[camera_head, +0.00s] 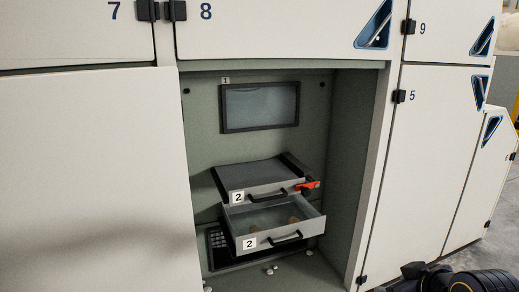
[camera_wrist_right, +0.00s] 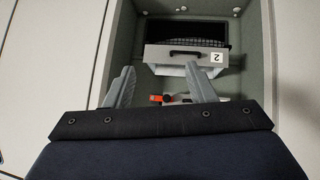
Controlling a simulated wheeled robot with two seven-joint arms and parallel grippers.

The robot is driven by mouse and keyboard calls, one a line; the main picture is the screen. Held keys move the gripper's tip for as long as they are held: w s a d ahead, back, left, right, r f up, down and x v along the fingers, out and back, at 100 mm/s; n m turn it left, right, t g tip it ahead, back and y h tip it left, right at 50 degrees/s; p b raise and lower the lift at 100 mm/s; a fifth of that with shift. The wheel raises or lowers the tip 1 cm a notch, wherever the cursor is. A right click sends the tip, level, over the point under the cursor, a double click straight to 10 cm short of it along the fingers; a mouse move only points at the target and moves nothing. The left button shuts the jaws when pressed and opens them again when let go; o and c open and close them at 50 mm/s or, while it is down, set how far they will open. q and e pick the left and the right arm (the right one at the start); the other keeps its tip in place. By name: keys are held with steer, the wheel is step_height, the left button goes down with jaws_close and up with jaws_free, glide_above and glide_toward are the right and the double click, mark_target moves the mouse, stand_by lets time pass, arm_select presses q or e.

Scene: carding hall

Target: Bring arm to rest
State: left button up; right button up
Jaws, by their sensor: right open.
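My right gripper (camera_wrist_right: 162,88) shows in the right wrist view with its two grey fingers spread apart and nothing between them. Beyond the fingertips is the recess with a drawer labelled 2 (camera_wrist_right: 160,55), seen upside down. Dark rounded parts at the bottom right corner of the head view look like my right arm; its gripper does not show there. My left gripper is in neither view.
A recess holds an upper unit labelled 2 (camera_head: 268,188) with a red-orange latch (camera_head: 308,185), above an open drawer (camera_head: 285,237) containing brownish bits. A dark screen (camera_head: 260,107) hangs behind. White scraps (camera_head: 270,268) lie below. A panel (camera_head: 90,190) stands at left, door 5 (camera_head: 425,150) at right.

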steer(key=s+a+f+m+g+y+p, duration=0.1)
steer(key=s+a+f+m+g, duration=0.2)
steer(key=s, duration=0.6)
steer(key=s+a+f+m+g+y+p, duration=0.1)
steer(key=s+a+f+m+y, duration=0.2)
steer(key=s, duration=0.6)
step_height(320, 180, up, 37)
steer(key=a+h+p, duration=0.1)
steer(key=p, duration=3.4)
steer(key=shift+w+p, duration=0.25)
steer(key=shift+p, duration=0.15)
steer(key=shift+f, duration=0.1)
